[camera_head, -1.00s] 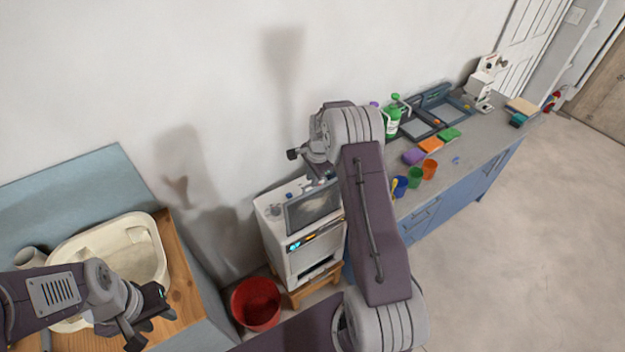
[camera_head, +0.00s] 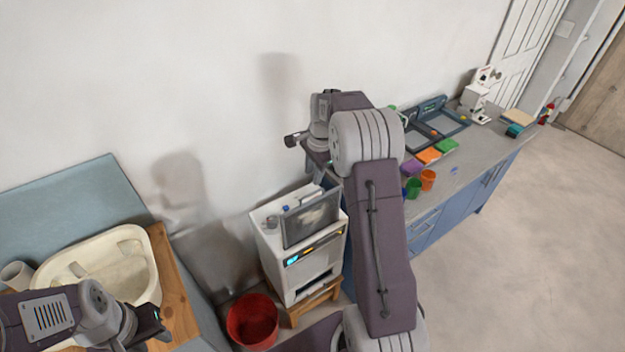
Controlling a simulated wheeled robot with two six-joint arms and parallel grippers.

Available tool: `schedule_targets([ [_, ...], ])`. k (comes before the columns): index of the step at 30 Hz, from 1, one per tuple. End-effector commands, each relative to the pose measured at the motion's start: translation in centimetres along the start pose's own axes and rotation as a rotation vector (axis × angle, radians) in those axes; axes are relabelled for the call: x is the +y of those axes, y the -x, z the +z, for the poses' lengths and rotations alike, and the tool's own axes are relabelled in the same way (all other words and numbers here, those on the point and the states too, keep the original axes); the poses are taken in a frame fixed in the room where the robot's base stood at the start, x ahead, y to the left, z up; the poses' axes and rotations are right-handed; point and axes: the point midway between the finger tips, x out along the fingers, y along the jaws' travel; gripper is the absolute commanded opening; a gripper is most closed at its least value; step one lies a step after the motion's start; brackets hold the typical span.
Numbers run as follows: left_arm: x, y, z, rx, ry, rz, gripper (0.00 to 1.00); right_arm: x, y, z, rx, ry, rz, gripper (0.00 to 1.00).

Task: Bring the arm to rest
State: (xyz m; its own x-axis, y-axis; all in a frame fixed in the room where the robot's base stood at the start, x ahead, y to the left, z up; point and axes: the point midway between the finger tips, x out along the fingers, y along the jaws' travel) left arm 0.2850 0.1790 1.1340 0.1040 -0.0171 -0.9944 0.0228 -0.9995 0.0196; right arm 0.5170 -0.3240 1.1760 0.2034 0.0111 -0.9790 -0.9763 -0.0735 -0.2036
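My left gripper (camera_head: 140,335) is at the lower left, over the front edge of a wooden board and beside a cream basin. It is small and partly seen, and I cannot tell whether its fingers are apart. My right arm rises from the bottom centre, with its elbow raised and its forearm pointing to the back wall. My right gripper (camera_head: 300,139) points left in front of the wall, above a white machine with a screen. Its fingers are seen edge-on and no held thing shows there.
The cream basin (camera_head: 67,272) stands on the wooden board (camera_head: 177,290). The white machine (camera_head: 277,252) stands on a wooden stool (camera_head: 315,300). A red bucket (camera_head: 252,322) is on the floor.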

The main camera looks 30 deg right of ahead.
Motion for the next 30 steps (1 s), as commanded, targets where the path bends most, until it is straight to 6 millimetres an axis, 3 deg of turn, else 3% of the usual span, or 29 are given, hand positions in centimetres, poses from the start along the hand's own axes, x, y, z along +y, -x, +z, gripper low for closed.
schedule_targets([
  [12,0.0,-0.1,0.0,0.000,0.000,0.000,0.36,0.0,-0.1,0.1,-0.001,0.002,0.001,0.30],
  [14,0.0,-0.8,0.1,0.000,0.000,0.000,0.36,-0.3,-0.5,0.8,-0.001,0.018,-0.007,0.30],
  [17,-0.1,-2.9,0.3,0.000,0.000,0.000,0.36,-1.2,0.2,3.9,0.003,0.087,-0.055,0.30],
  [21,-0.1,-5.8,0.6,0.000,0.000,0.000,0.36,3.9,-0.9,10.3,-0.023,0.246,-0.021,0.30],
  [24,-0.1,-7.3,0.8,0.000,0.000,0.000,0.36,8.8,-2.5,13.5,-0.035,0.453,0.006,0.30],
  [27,-0.2,-8.5,0.9,0.000,0.000,0.000,0.36,14.9,-4.7,15.7,-0.049,0.727,0.039,0.30],
  [30,-0.2,-8.8,0.9,0.000,0.000,0.000,0.36,21.0,-6.4,16.6,-0.072,1.018,0.076,0.30],
])
